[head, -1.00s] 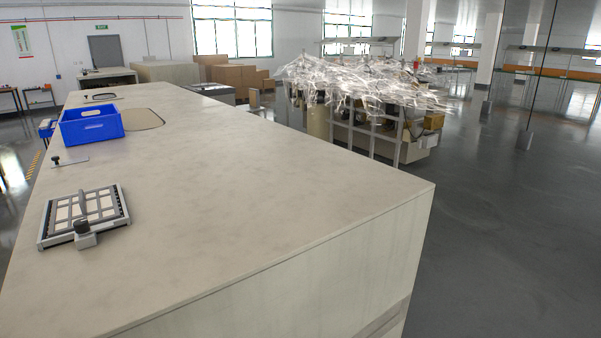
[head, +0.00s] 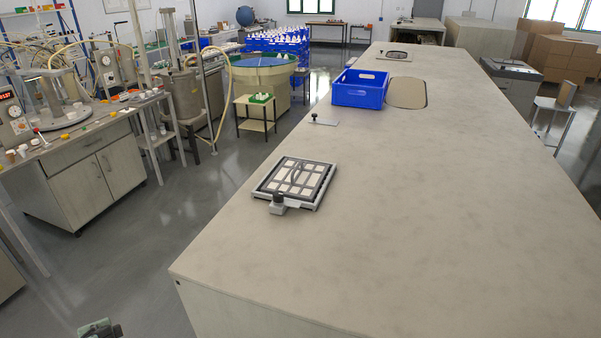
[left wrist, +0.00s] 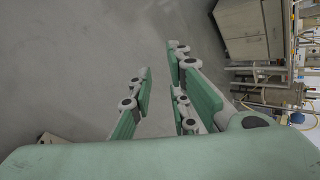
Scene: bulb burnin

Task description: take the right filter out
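A framed filter panel (head: 295,182), with a dark grid over pale cells and a handle across it, lies in a grey frame on the near left part of the long beige top. A dark-knobbed latch (head: 278,202) sits at the frame's near edge. The frames do not show whether this is the one called right. My left gripper (left wrist: 160,72) is open and empty over the grey floor in the left wrist view. Only a small green part of it shows at the head view's bottom left edge, well apart from the filter. My right gripper is not in view.
A blue crate (head: 360,88) stands farther back on the beige top (head: 430,220), beside a rounded panel (head: 407,93). A small knobbed plate (head: 323,121) lies before the crate. A cluttered workbench (head: 90,140) stands left across the floor. The top's right side is clear.

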